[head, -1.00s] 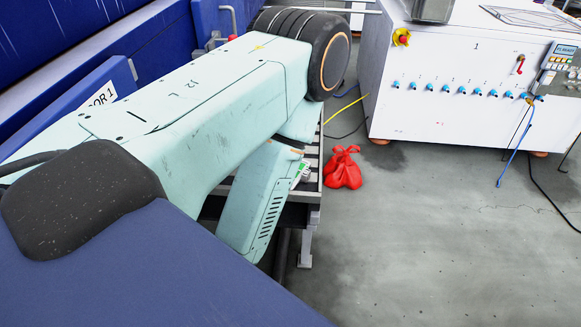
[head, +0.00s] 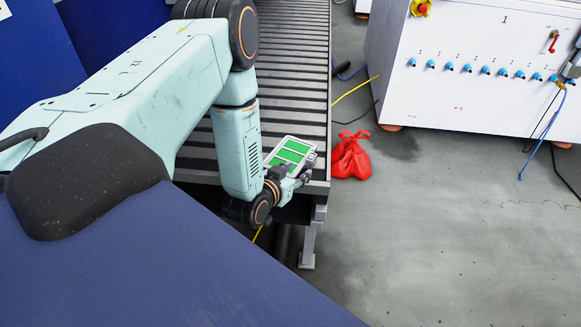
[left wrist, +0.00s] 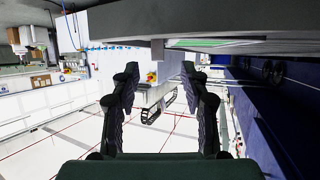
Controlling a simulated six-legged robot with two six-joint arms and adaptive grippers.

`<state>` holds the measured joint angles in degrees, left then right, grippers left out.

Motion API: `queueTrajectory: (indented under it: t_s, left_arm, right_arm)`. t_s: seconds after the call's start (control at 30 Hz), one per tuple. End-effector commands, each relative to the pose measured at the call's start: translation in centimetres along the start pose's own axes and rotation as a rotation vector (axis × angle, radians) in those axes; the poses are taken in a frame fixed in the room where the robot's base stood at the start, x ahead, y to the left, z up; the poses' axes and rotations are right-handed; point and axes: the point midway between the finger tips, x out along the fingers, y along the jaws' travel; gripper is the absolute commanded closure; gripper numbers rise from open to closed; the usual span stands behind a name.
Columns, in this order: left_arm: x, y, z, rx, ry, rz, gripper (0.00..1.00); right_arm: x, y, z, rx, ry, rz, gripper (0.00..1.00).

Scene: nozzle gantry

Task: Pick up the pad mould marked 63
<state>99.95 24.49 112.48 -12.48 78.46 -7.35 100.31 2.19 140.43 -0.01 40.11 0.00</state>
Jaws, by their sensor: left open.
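A pad mould (head: 290,147), a light flat frame with green panels, lies on the end of the roller conveyor in the head view. Its number cannot be read. My left gripper (head: 298,175) is at the mould's near edge and covers part of that side; I cannot tell whether they touch. In the left wrist view my left gripper (left wrist: 160,72) is open, with nothing held between its two dark fingers. A green strip, apparently the mould (left wrist: 205,43), shows above the fingers, seen edge-on. My right gripper is not in view.
The roller conveyor (head: 300,72) runs away from me, with blue panels to its left. A red bag (head: 350,157) lies on the floor beside its end. A white machine cabinet (head: 470,95) with blue fittings, cables and hoses stands at the right. The grey floor in front is clear.

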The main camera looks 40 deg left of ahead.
Motion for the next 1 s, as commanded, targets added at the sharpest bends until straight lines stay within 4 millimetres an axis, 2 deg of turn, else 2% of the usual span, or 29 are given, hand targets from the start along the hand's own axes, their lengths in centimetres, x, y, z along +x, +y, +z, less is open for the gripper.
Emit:
queueTrajectory:
  t_s: [0.37,0.7,1.0]
  left_arm:
    - [3.0,0.0,-0.2,0.002,0.023,-0.004,0.55]
    - [7.2,0.0,-0.5,0.002,0.021,-0.003,0.55]
    - [7.7,-0.1,-0.8,0.001,0.020,-0.003,0.56]
  right_arm:
    - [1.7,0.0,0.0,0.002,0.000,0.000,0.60]
    - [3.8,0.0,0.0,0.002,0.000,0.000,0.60]
    - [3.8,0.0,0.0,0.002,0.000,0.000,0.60]
